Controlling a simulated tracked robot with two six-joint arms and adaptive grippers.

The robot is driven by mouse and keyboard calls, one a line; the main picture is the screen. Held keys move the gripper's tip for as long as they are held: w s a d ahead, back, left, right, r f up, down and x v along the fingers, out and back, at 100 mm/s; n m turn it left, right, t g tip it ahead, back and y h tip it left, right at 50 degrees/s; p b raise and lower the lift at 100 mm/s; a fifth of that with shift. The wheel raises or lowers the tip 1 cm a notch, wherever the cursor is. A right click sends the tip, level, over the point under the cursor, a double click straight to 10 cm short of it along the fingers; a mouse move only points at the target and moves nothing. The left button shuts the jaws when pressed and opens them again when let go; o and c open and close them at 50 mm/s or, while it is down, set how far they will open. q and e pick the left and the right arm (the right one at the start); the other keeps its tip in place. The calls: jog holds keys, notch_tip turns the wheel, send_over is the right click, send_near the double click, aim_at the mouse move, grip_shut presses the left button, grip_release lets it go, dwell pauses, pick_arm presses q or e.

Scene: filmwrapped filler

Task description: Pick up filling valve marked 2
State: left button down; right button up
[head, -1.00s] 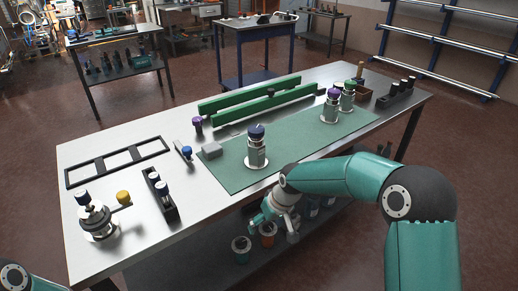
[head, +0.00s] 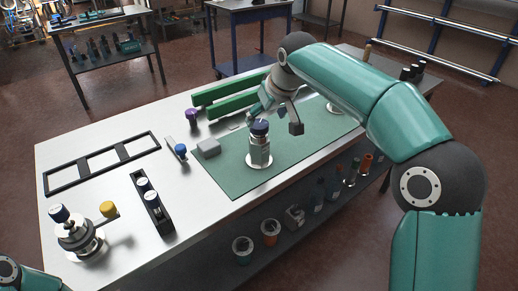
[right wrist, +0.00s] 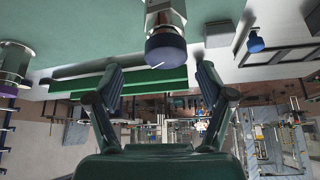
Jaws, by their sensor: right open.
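A filling valve with a dark blue cap and a pale metal body (head: 260,150) stands upright on a white disc on the green mat. I cannot read a number on it. My right gripper (head: 276,119) is open over the mat, right by its cap. In the right wrist view the picture is upside down; the blue cap (right wrist: 165,48) appears between the open fingers of the gripper (right wrist: 160,78), with nothing held. Other valves at the mat's far right are mostly hidden behind my right arm. My left gripper is out of view.
Green bars (head: 230,94) lie behind the mat (head: 225,172). A grey block (head: 208,149), a purple-capped part (head: 191,116) and a blue-knobbed part (head: 180,150) are to the left. A black holder (head: 152,208) and a yellow-knobbed fixture (head: 80,235) stand at the front left.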

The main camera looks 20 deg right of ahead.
aim_at(259, 146)
jog(key=x, duration=0.2)
jog(key=shift+w+f, duration=0.15)
jog(key=shift+f, duration=0.15)
jog(key=shift+a+x, duration=0.2)
jog(key=shift+x, duration=1.05)
jog(key=shift+a+x, duration=0.15)
jog(key=shift+x, duration=1.15)
grip_shut()
jog(key=shift+r, duration=0.15)
